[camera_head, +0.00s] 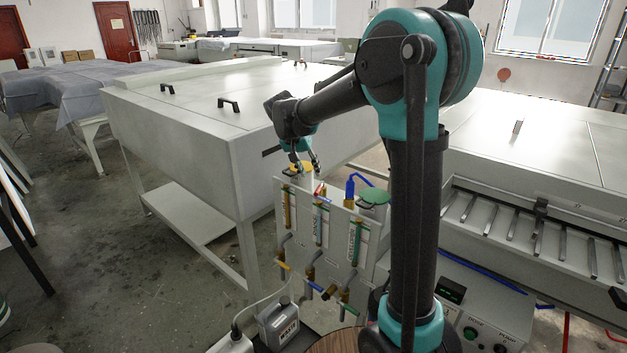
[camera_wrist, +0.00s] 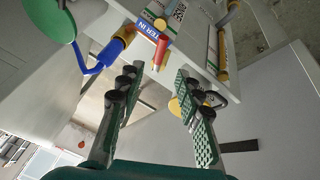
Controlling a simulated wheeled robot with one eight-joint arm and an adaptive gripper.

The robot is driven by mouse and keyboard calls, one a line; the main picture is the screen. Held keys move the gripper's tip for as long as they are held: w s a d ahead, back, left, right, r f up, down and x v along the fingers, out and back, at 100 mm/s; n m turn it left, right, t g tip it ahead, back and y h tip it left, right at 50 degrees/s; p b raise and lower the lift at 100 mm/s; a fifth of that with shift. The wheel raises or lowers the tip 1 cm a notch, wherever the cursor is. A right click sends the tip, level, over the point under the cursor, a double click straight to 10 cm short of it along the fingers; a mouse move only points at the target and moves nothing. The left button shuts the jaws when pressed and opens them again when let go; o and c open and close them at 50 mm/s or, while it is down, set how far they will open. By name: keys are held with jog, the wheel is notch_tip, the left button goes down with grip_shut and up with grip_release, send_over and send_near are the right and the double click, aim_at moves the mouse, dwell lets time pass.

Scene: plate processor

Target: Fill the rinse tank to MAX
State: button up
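My gripper (camera_head: 304,170) is above the unit's top left, by a yellow cap (camera_head: 299,166). In the wrist view my gripper (camera_wrist: 157,75) is open and empty, the red handle just beyond its fingertips.
A blue pipe (camera_wrist: 97,62) and green cap (camera_head: 374,196) are beside the handle. Yellow, blue and green levers (camera_head: 312,287) line the unit's lower front. A large white cabinet (camera_head: 190,150) stands behind left; a control box (camera_head: 480,310) stands right. Open floor lies left.

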jog(key=shift+v, duration=1.85)
dwell(6.2)
